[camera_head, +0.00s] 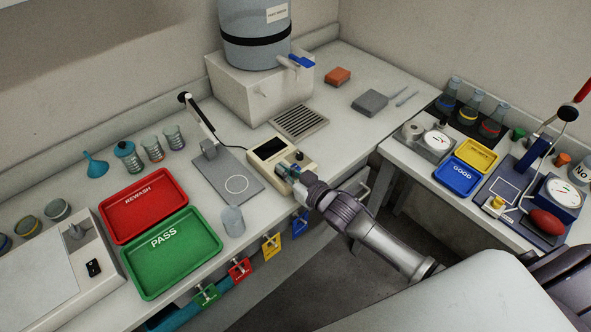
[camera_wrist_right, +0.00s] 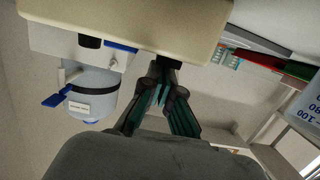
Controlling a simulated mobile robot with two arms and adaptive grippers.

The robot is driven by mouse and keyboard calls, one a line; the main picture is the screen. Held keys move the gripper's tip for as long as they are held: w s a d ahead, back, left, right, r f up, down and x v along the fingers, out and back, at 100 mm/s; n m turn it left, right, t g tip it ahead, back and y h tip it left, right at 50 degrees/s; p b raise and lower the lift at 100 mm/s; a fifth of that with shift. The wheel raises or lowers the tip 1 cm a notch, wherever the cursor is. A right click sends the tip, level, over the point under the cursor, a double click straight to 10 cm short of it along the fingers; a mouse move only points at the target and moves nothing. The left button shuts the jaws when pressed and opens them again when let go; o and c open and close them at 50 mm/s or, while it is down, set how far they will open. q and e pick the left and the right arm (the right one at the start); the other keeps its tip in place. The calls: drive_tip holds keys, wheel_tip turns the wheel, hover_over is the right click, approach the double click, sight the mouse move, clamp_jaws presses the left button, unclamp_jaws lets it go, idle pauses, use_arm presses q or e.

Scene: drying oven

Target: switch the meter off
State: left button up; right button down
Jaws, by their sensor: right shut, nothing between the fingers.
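The meter (camera_head: 266,150) is a cream box with a dark display on its sloped top, standing on the bench near its front edge. A small dark knob (camera_head: 299,156) shows at its right side. My right gripper (camera_head: 290,173) is shut and empty at the meter's front right part. From the head I cannot tell whether the fingertips touch it, and they hide part of its front. In the right wrist view, the fingers (camera_wrist_right: 165,90) point up towards a cream casing (camera_wrist_right: 130,20), apparently the meter's. The switch's position cannot be made out. My left gripper is not in view.
A drain grille (camera_head: 299,122) and a water dispenser (camera_head: 258,85) are behind. Red (camera_head: 147,222) and green (camera_head: 150,289) trays lie further left.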

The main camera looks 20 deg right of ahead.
drive_tip(key=r+p, duration=0.1)
drive_tip(key=r, duration=0.1)
drive_tip(key=r+p, duration=0.1)
drive_tip(key=shift+w+r+p, duration=0.25)
drive_tip(key=shift+r+p, duration=0.1)
drive_tip(key=shift+r, duration=0.05)
drive_tip(key=r+b+v, duration=0.1)
drive_tip(key=b+v, duration=0.1)
drive_tip(key=v, duration=0.8)
drive_tip(key=shift+a+r, duration=0.15)
drive_tip(key=shift+r, duration=0.05)
drive_tip(key=shift+w, duration=0.15)
